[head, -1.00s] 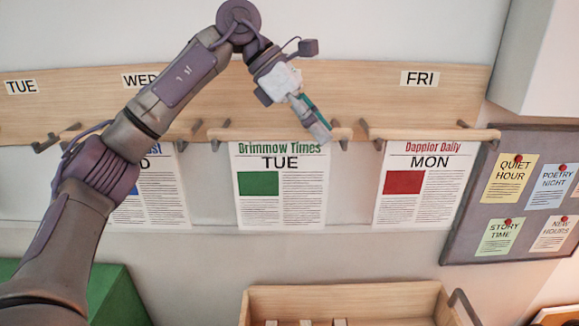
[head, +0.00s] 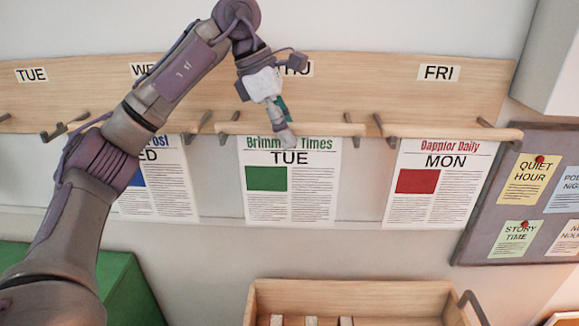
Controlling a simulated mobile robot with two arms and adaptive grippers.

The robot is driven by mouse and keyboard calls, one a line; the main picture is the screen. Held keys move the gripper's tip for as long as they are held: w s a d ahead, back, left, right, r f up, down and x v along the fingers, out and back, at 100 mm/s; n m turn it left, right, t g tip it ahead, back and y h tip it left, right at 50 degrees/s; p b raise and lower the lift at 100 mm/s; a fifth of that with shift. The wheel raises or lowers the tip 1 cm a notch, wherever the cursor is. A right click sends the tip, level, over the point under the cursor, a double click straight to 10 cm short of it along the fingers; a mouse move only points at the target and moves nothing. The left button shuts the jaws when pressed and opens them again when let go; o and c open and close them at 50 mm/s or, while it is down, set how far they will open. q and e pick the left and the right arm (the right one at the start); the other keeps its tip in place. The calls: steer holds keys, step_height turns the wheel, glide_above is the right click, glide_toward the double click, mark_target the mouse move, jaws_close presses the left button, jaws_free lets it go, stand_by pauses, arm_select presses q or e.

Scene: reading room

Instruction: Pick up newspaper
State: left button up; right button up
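Three newspapers hang on wooden rods from the wall rack (head: 385,85). The middle one (head: 290,205), headed "TUE" with a green picture, hangs below the partly covered "THU" label. The right one (head: 430,205), marked "MON" with a red picture, hangs below "FRI" (head: 438,73). The left one (head: 165,195), its day ending in "ED", is partly hidden by my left arm. My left gripper (head: 286,137) points down in front of the middle newspaper's rod (head: 335,129) and covers part of its title. Its finger opening and any contact cannot be made out. My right gripper is not in view.
Hooks below the "TUE" label (head: 31,75) at the far left hold no newspaper. A wooden tray (head: 350,293) with a side handle is below. A green block-like piece (head: 135,290) is at lower left. A pinned notice board (head: 490,220) is at right.

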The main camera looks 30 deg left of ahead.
mark_target(290, 180)
arm_select(q)
steer(key=p+x, duration=0.2)
steer(key=x, duration=0.2)
steer(key=shift+w+a+f, duration=0.1)
steer(key=shift+w+f, duration=0.05)
steer(key=shift+f, duration=0.1)
steer(key=shift+f, duration=0.1)
jaws_close()
